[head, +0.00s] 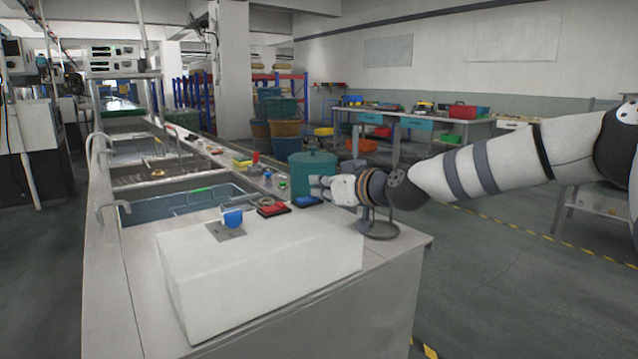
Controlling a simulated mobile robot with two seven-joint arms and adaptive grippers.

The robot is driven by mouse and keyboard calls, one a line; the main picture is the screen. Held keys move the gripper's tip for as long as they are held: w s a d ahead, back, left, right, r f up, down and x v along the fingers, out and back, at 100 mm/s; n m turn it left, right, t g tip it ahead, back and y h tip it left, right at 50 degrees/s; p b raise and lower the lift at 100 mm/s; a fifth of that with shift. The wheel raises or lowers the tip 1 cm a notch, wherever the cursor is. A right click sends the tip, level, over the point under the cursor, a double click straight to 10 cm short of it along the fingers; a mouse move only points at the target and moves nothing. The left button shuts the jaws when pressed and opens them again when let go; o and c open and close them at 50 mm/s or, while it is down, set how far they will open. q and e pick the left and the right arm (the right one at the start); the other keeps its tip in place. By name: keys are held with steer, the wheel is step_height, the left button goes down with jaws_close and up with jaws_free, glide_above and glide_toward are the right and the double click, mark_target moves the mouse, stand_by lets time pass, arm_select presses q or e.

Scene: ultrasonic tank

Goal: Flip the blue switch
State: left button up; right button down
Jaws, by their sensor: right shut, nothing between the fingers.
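A blue switch (232,218) stands up from a small grey plate on top of a white box (262,285) at the near end of the steel tank counter. My right arm comes in from the right. Its gripper (316,184) is shut and empty, pointing left above the counter's right side, behind and to the right of the blue switch. It is clearly apart from the switch. My left gripper is not in the picture.
Red (272,209) and blue (307,201) blocks lie behind the box, close to my right gripper. A dark round stand (378,229) is under my right wrist. Behind are a blue basket (190,205) in the tank and a green bin (312,170). The box top is otherwise clear.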

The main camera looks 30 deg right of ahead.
steer(key=shift+d+f, duration=0.15)
steer(key=shift+f, duration=0.15)
step_height(320, 180, up, 10)
stand_by(0.3)
stand_by(0.4)
